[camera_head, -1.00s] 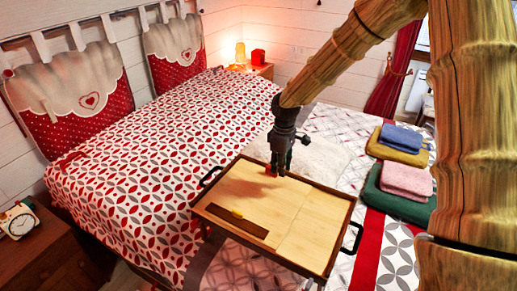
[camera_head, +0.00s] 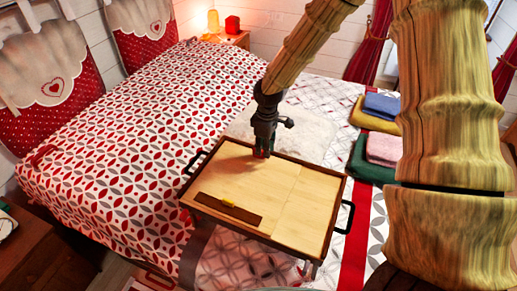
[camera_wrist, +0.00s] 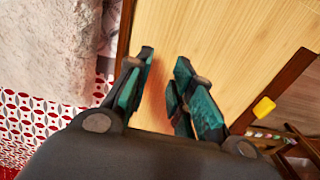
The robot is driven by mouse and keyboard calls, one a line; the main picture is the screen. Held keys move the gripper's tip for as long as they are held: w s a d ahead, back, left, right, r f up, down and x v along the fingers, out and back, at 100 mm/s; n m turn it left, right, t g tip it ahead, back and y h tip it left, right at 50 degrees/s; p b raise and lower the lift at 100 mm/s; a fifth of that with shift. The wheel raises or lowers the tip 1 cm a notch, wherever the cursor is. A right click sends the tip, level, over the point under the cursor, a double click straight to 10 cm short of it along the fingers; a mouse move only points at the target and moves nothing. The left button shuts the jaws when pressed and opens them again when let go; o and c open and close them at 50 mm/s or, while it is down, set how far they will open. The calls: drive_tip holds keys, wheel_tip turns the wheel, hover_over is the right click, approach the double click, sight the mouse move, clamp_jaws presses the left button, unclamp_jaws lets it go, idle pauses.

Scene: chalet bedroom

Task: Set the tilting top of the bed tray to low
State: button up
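The bed tray (camera_head: 337,213) stands on the bed, with a dark frame and black side handles. Its light wood top has a seam; the larger left panel (camera_head: 235,172) carries a dark ledge strip (camera_head: 240,213) with a yellow tab (camera_head: 228,203). The panel looks nearly flat, but its exact tilt is hard to tell. My gripper (camera_head: 262,155) points down over the panel's far edge. In the wrist view my gripper (camera_wrist: 164,58) is open with nothing between its teal fingers, close to the panel (camera_wrist: 215,45); contact cannot be told. The yellow tab (camera_wrist: 263,107) shows at right.
A white fluffy cushion (camera_head: 300,130) lies just behind the tray. Folded towels (camera_head: 382,148) are stacked to the right on the bed. A lit lamp (camera_head: 213,22) and a red box (camera_head: 233,25) stand on a far nightstand. A dark nightstand (camera_head: 45,255) is at near left.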

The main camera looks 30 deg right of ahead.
drive_tip(key=shift+s+f, duration=0.15)
drive_tip(key=shift+f, duration=0.1)
drive_tip(key=shift+g, duration=0.3)
drive_tip(key=w+f, duration=0.4)
drive_tip(key=f, duration=0.1)
drive_tip(key=shift+w+a+f+p, duration=0.1)
drive_tip(key=shift+w+f+p, duration=0.15)
drive_tip(key=shift+p, duration=0.05)
drive_tip(key=shift+s+a+r, duration=0.1)
drive_tip(key=shift+s+r, duration=0.25)
drive_tip(key=shift+s, duration=0.35)
drive_tip(key=shift+o, duration=1.3)
drive_tip(key=shift+s+r, duration=0.1)
drive_tip(key=shift+s, duration=0.15)
drive_tip(key=shift+w+f, duration=0.25)
drive_tip(key=shift+w, duration=0.1)
clamp_jaws()
drive_tip(key=shift+s+r, duration=0.15)
